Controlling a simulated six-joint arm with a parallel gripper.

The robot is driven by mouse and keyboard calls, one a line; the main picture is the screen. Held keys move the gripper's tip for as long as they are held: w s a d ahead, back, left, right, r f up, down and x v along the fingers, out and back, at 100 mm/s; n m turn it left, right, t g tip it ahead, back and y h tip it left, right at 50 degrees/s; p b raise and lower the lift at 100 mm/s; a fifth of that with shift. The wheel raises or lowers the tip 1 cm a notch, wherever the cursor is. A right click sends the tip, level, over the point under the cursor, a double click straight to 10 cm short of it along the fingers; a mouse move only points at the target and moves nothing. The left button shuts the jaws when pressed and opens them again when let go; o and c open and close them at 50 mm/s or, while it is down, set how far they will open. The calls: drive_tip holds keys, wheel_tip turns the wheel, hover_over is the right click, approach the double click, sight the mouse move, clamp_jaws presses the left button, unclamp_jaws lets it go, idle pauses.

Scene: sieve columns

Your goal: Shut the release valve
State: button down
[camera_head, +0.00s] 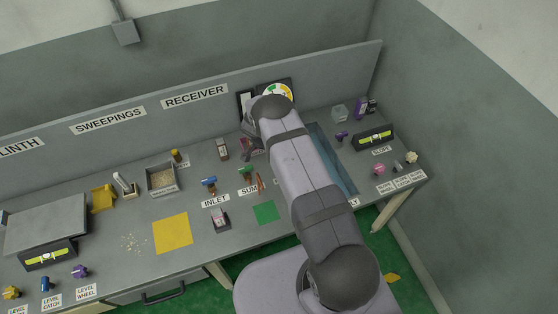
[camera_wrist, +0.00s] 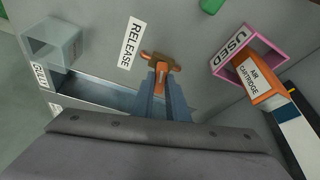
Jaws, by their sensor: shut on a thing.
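The release valve (camera_wrist: 161,66), orange-brown with a short handle, stands in the upper middle of the wrist view, beside the white RELEASE label (camera_wrist: 130,43). My gripper (camera_wrist: 161,88) is shut on the valve's orange handle, with one blue-grey finger on each side. The handle points down the picture toward my wrist. The fingers cover part of the handle. In the head view my arm lies over the right part of the bench and hides the valve and the fingertips.
In the wrist view, a pink-rimmed USED bin (camera_wrist: 243,53) and an orange air cartridge (camera_wrist: 256,84) are at right. A clear box (camera_wrist: 52,44) and a long sunken trough (camera_wrist: 100,94) are at left. In the head view, the INLET valve (camera_head: 209,184) stands left of my arm.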

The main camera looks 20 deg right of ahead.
drive_tip(key=m+b, duration=0.2)
drive_tip(key=b, duration=0.1)
drive_tip(key=shift+w+m+g, duration=0.3)
drive_tip(key=shift+w+g, duration=0.05)
drive_tip(key=shift+g, duration=0.05)
drive_tip(key=shift+m+b, duration=0.3)
drive_tip(key=shift+r, duration=0.15)
drive_tip(key=c, duration=1.7)
unclamp_jaws()
drive_tip(key=shift+c, duration=0.2)
drive_tip(key=shift+s, duration=0.15)
